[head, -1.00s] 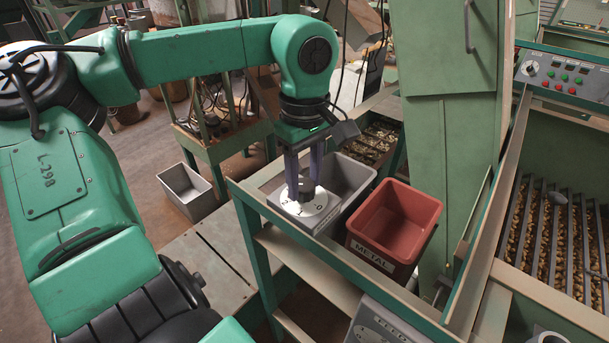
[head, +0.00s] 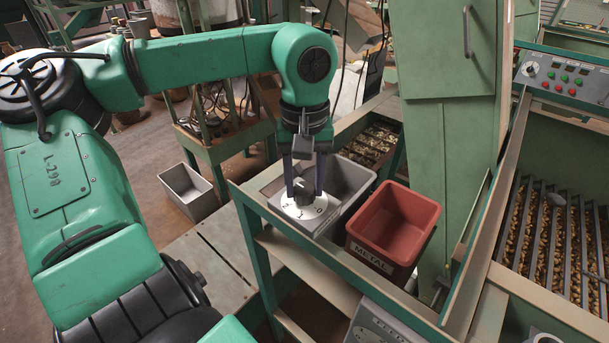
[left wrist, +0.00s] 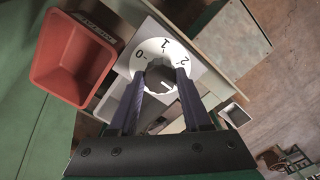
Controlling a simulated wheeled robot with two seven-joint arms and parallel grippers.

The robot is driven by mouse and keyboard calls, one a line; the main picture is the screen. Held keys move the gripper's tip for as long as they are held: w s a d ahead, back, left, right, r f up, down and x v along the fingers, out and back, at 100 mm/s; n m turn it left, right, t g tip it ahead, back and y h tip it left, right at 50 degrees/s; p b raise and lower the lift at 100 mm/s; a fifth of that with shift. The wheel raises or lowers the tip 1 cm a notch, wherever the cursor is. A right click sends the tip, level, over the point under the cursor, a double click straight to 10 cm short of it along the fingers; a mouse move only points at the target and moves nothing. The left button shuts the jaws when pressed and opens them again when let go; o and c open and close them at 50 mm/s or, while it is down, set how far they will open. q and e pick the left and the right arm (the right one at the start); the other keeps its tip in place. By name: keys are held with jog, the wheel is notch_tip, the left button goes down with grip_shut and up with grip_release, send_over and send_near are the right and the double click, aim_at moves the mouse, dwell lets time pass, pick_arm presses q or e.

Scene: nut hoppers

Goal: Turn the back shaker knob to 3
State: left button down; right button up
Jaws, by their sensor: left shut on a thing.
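The shaker knob is a dark grey knob (head: 304,190) on a round white dial (head: 321,207), mounted on a light box on the green frame. In the left wrist view, the dial (left wrist: 151,50) shows 0, 1 and 2, and the knob (left wrist: 160,74) sits at its middle. A small light mark shows on the knob, but I cannot tell which number it points to. My left gripper (head: 305,191) comes down from above, shut on the knob with one finger on each side. The lower part of the dial is hidden by the knob and fingers. My right gripper is not in view.
A red bin labelled METAL (head: 420,212) stands close to the right of the dial. A grey bin (head: 351,178) is right behind it. A tall green cabinet (head: 450,60) stands further right. A grey box (head: 187,190) is on the floor at left.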

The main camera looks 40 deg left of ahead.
aim_at(304, 188)
pick_arm(q)
jog(key=shift+w+r, duration=0.1)
jog(key=shift+r, duration=0.05)
jog(key=shift+c, duration=1.8)
grip_release()
notch_tip(304, 188, up, 14)
jog(key=b, duration=0.1)
jog(key=shift+r, duration=0.2)
